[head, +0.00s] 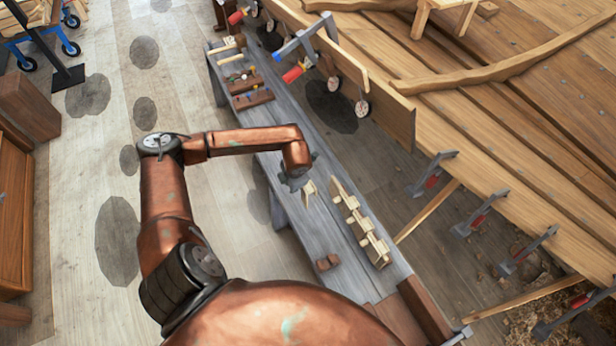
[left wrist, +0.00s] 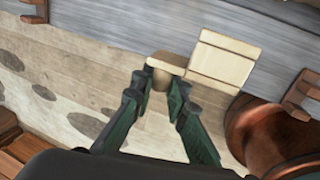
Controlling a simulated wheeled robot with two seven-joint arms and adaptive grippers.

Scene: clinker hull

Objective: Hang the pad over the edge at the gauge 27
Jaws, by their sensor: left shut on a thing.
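My left gripper (head: 297,183) is over the grey bench, beside the wooden rack. In the left wrist view my left gripper (left wrist: 160,88) is shut on the stem of a pale wooden pad (left wrist: 223,60), which has a wide square face and a smaller flat part. The pad (head: 309,192) shows only partly in the head view, just beyond the fingers. Round dial gauges (head: 333,83) and (head: 362,107) hang along the hull plank edge (head: 390,101); their numbers are too small to read. My right gripper is not in view.
The bench (head: 318,232) carries a rack (head: 378,250) with several pale blocks, small brown blocks (head: 327,262) and tool trays (head: 252,98). Clamps with red handles (head: 430,174) jut from the plank edge at right. A grey clamp (head: 304,40) stands near the gauges. Open floor lies left.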

